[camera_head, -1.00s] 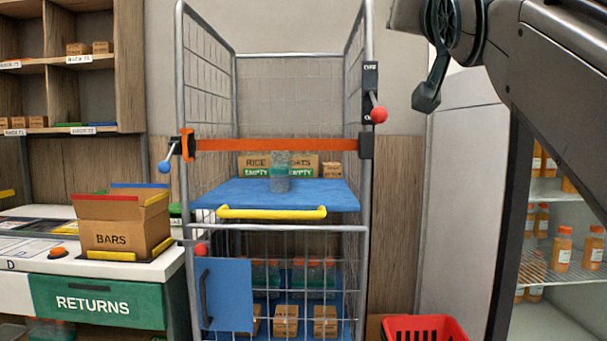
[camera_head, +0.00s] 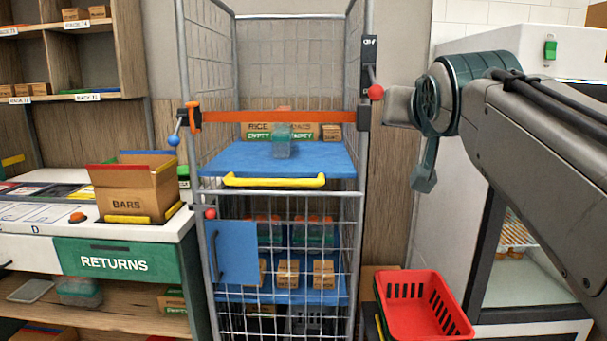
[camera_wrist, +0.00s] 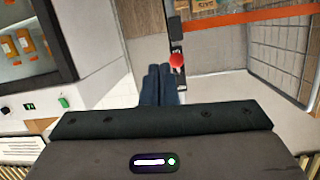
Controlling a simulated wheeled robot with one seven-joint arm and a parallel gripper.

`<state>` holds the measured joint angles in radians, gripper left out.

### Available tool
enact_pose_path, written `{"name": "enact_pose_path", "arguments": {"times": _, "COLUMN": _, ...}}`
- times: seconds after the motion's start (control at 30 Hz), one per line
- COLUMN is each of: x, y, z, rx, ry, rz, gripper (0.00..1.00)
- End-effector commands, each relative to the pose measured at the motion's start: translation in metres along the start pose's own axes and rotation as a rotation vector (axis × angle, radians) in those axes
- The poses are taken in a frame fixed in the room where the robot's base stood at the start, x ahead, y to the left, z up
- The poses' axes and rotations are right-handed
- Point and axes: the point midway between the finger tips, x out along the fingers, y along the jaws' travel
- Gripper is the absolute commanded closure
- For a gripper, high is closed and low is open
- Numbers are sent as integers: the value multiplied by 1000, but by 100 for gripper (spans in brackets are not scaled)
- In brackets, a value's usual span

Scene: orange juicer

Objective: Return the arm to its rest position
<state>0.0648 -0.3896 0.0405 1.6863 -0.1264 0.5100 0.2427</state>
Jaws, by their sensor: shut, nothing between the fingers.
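My gripper (camera_head: 423,181) hangs at the end of my dark arm on the right side of the head view, pointing down, to the right of the wire cage cart. In the wrist view, its two dark fingers (camera_wrist: 159,86) lie side by side, shut with nothing between them. A red knob (camera_wrist: 177,61) of the cart appears just beyond the fingertips there. The arm is bent and reaches in from the right edge of the head view.
The wire cage cart (camera_head: 361,215) stands in the middle, with an orange strap (camera_head: 270,116) across it. A red basket (camera_head: 425,306) sits low at right, near a white fridge (camera_head: 470,215). A counter with a BARS box (camera_head: 127,203) is at left.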

Motion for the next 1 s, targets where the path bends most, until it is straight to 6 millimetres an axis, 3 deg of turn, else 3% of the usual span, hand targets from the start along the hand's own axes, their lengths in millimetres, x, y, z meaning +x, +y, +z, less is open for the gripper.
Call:
{"name": "enact_pose_path", "arguments": {"times": 0.07, "x": 3, "y": 2, "z": 27, "rx": -18, "ry": -141, "rz": 9, "gripper": 100}}
{"name": "enact_pose_path", "arguments": {"times": 0.23, "x": -9, "y": 11, "z": 122, "rx": -65, "ry": -470, "rz": 22, "gripper": 100}}
{"name": "enact_pose_path", "arguments": {"times": 0.4, "x": -51, "y": 20, "z": 210, "rx": -108, "ry": -785, "rz": 17, "gripper": 100}}
{"name": "enact_pose_path", "arguments": {"times": 0.5, "x": -80, "y": 25, "z": 248, "rx": -127, "ry": -928, "rz": 10, "gripper": 100}}
{"name": "enact_pose_path", "arguments": {"times": 0.7, "x": -114, "y": 29, "z": 289, "rx": -145, "ry": -1079, "rz": -2, "gripper": 100}}
{"name": "enact_pose_path", "arguments": {"times": 1.0, "x": -117, "y": 30, "z": 293, "rx": -147, "ry": -1092, "rz": -3, "gripper": 100}}
